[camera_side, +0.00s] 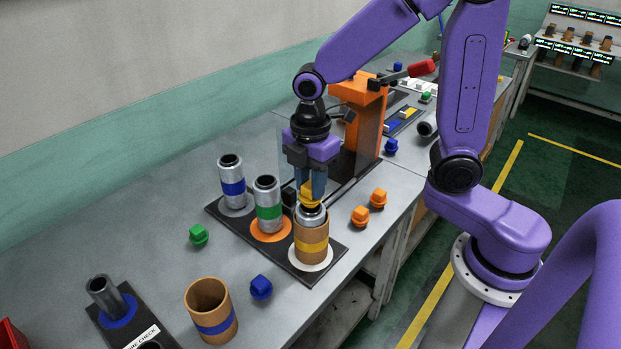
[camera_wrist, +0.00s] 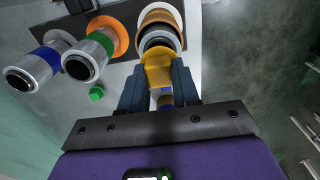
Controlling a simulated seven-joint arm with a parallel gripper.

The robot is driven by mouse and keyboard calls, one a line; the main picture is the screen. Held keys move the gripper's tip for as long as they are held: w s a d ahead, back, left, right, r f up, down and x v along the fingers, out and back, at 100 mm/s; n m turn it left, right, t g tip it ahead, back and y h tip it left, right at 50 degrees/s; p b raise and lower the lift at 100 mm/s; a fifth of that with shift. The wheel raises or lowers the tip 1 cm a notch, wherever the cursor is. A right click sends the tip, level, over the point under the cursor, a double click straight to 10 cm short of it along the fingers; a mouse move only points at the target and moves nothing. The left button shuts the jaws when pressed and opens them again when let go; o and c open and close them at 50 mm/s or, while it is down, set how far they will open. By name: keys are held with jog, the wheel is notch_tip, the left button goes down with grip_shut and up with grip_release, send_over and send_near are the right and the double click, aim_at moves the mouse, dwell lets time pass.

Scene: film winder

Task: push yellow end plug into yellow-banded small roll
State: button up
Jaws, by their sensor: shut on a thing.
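My gripper (camera_side: 311,188) is shut on the yellow end plug (camera_side: 309,197). In the wrist view the plug (camera_wrist: 158,72) sits between the two fingers of my gripper (camera_wrist: 160,88). The yellow-banded small roll (camera_side: 311,240) stands upright on a white disc on the dark base plate, directly below the plug. Its silvery core end (camera_wrist: 159,40) shows just beyond the plug in the wrist view. The plug is at the mouth of this core; I cannot tell whether any of it is inside.
Green-banded (camera_side: 268,205) and blue-banded (camera_side: 233,182) silver rolls stand left on the base plate. Orange plugs (camera_side: 361,216) lie right of it. A blue plug (camera_side: 261,287), green plug (camera_side: 199,235) and brown blue-banded tube (camera_side: 211,311) are nearer. An orange press (camera_side: 364,115) stands behind.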

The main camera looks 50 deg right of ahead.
jog(key=shift+f, duration=0.7)
dwell(0.5)
jog(key=shift+r, duration=0.65)
jog(key=shift+f, duration=0.9)
dwell(1.1)
jog(key=o, duration=1.1)
jog(key=shift+r, duration=0.1)
notch_tip(320, 180, up, 17)
jog(key=shift+r, duration=0.15)
